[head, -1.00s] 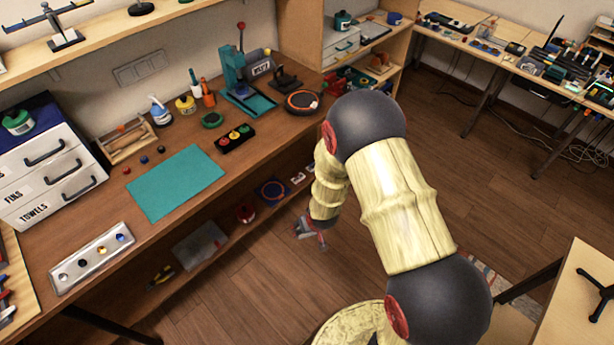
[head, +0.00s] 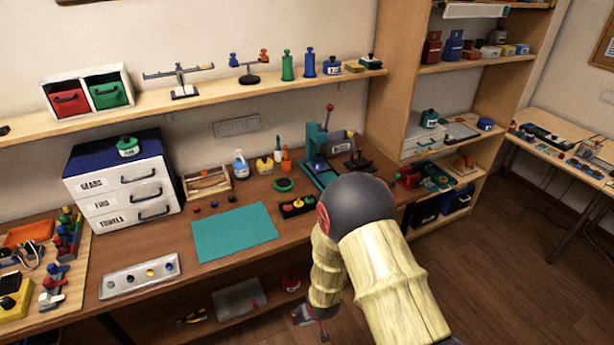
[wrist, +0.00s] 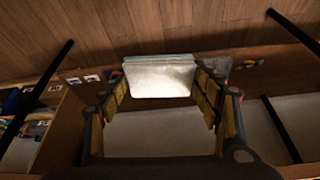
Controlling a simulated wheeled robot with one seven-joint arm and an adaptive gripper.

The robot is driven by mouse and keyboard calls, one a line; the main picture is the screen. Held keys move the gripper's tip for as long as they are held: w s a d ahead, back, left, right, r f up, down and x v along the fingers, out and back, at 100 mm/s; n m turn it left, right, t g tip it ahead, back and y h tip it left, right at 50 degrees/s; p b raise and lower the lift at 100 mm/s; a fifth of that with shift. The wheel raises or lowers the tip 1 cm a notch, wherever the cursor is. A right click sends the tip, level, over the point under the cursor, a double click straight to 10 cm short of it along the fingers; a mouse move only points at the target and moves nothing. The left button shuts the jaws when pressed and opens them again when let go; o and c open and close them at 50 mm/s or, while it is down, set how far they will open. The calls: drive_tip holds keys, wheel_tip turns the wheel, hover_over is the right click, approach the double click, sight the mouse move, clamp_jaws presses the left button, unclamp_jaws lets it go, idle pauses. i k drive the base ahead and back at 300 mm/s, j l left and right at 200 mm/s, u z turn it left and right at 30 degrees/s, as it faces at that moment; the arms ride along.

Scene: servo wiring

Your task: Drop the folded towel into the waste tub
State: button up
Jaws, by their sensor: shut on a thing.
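My gripper (wrist: 160,82) is shut on a flat, pale folded towel (wrist: 160,80) with a bluish far edge, held between the two fingers in the wrist view. In the head view my gripper (head: 309,316) hangs low in front of the workbench, below the benchtop edge. The towel cannot be made out there. I cannot pick out a waste tub with certainty in either view.
Dark bins (head: 424,213) stand low in the right shelf unit. Floor (head: 515,275) is clear at the right.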

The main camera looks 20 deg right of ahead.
sight(333, 152)
drive_tip(key=i+l+u, duration=0.1)
drive_tip(key=l+u, duration=0.2)
drive_tip(key=l, duration=0.85)
drive_tip(key=l+u, duration=0.3)
drive_tip(key=l, duration=0.85)
